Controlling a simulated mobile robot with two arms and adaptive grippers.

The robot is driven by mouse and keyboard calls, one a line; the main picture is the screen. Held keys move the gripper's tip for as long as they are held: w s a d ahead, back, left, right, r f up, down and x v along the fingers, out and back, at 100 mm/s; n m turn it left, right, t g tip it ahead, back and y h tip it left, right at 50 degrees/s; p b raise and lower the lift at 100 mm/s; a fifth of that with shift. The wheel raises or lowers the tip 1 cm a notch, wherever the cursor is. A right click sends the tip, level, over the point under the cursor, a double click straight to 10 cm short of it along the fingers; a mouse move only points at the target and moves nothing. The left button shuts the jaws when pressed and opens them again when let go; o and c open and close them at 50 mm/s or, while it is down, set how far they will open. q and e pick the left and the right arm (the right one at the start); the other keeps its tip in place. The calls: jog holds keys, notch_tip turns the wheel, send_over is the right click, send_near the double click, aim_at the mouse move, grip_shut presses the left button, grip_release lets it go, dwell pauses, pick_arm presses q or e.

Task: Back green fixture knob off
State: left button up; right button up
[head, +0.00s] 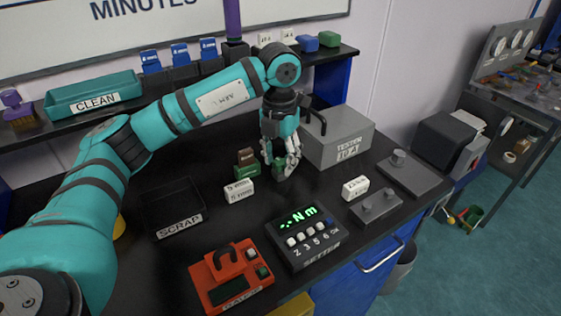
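My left gripper (281,163) points down over the black bench, just in front of the grey tester box. My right gripper is not in view.
The tester box (341,138) with its black handle is close on the gripper's right. White labelled blocks (239,190) (355,188), a Nm readout (304,236), a red device (231,275), a scrap tray (178,228) and grey fixtures (408,173) (376,206) stand around.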

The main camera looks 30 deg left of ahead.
pick_arm(q)
grip_shut()
jog(key=n, duration=0.4)
jog(key=shift+n+p, duration=0.3)
jog(key=shift+n, duration=0.1)
jog(key=shift+n+p, duration=0.3)
jog(key=shift+n, duration=2)
